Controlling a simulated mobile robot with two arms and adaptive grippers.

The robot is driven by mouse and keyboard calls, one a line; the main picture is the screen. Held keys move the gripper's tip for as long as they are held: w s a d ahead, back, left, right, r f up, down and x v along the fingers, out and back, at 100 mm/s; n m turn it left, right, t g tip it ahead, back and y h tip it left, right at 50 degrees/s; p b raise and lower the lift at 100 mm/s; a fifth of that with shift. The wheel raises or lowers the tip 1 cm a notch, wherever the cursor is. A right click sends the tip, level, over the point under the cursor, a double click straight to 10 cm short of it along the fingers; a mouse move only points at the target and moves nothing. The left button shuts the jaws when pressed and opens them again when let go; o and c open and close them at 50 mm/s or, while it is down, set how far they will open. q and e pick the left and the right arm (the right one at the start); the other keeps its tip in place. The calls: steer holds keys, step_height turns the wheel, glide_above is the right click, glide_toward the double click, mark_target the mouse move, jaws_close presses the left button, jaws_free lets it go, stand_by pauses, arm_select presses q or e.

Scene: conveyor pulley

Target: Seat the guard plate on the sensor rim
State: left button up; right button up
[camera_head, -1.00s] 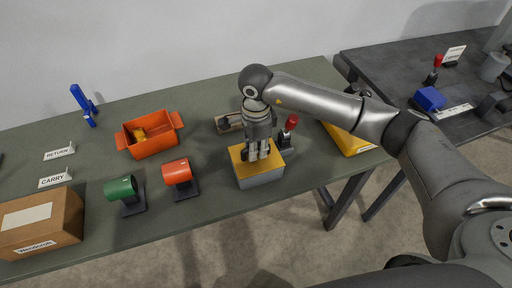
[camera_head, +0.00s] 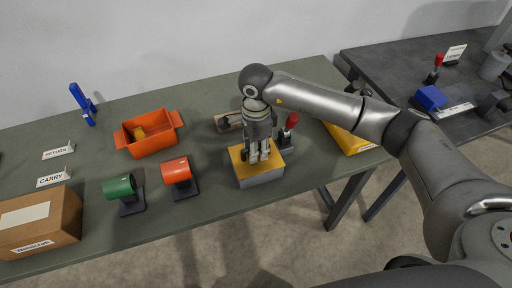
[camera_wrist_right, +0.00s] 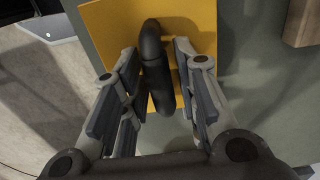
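A flat yellow plate (camera_head: 276,159), which looks like the guard plate, lies on top of a grey block (camera_head: 263,180) near the front edge of the green table. I cannot tell whether the block is the sensor rim. In the right wrist view the yellow plate (camera_wrist_right: 108,22) carries a black curved handle (camera_wrist_right: 152,62). My right gripper (camera_head: 257,158) points down over the plate. In the wrist view its fingers (camera_wrist_right: 160,90) stand apart on either side of the handle, with gaps showing. The plate's far side is partly hidden by the gripper. My left gripper is not in view.
A red-topped clamp (camera_head: 288,130) stands close right of the block. Orange (camera_head: 177,170) and green (camera_head: 119,187) cylinders on stands, an orange bin (camera_head: 152,147) and a cardboard box (camera_head: 50,225) lie to the left. A yellow item (camera_head: 349,141) lies at the table's right end.

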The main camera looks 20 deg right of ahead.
steer(key=shift+o, duration=0.7)
steer(key=shift+r, duration=0.15)
step_height(320, 180, up, 12)
